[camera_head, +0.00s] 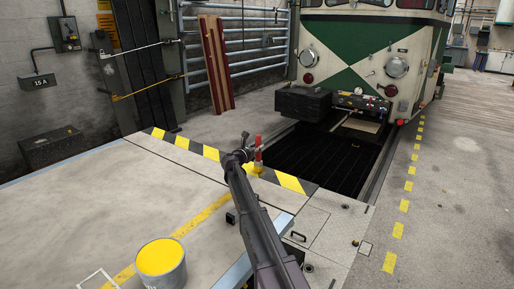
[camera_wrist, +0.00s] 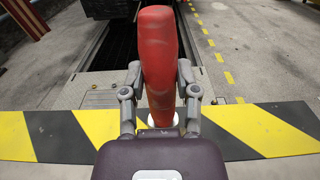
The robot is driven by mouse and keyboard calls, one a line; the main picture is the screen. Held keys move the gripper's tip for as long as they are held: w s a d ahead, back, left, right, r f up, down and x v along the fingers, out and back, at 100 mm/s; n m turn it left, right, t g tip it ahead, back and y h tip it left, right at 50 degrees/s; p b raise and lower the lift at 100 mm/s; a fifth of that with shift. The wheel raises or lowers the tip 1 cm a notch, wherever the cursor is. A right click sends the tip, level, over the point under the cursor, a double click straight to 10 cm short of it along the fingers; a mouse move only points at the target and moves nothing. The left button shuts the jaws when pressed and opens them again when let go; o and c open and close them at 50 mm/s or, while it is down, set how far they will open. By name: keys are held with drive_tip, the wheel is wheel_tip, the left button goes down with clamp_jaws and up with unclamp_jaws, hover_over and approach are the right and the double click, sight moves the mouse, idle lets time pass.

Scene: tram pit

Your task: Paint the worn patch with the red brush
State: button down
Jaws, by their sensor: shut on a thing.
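The red brush (camera_head: 258,150) stands roughly upright at the hazard-striped edge, with yellow at its lower end. Its red handle (camera_wrist: 158,60) fills the middle of the wrist view, and a pale part shows below. My gripper (camera_head: 250,153) is shut on the handle, one finger on each side (camera_wrist: 159,85). The black-and-yellow stripe (camera_head: 290,182) runs under the brush; it also crosses the wrist view (camera_wrist: 255,128). I cannot make out the worn patch for certain; the brush and my arm hide part of the stripe. An open bucket of yellow paint (camera_head: 161,262) stands front left.
Behind the stripe lies an open dark pit (camera_head: 325,160). A green and cream tram (camera_head: 365,55) stands over its far end. A red board (camera_head: 216,65) leans on rails at the back. A yellow line (camera_head: 205,215) crosses the pale platform (camera_head: 90,200), which is clear on the left.

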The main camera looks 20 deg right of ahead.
drive_tip(key=shift+s+d, duration=0.5)
drive_tip(key=shift+s, duration=0.2)
drive_tip(key=shift+f, duration=0.1)
drive_tip(key=shift+s, duration=0.1)
drive_tip(key=shift+s+d, duration=0.45)
drive_tip(key=shift+s+d, duration=0.1)
drive_tip(key=shift+s+d, duration=0.35)
drive_tip(key=shift+s, duration=0.1)
drive_tip(key=shift+s+d, duration=0.1)
idle(0.4)
drive_tip(key=shift+s+d, duration=0.4)
drive_tip(key=shift+s, duration=0.15)
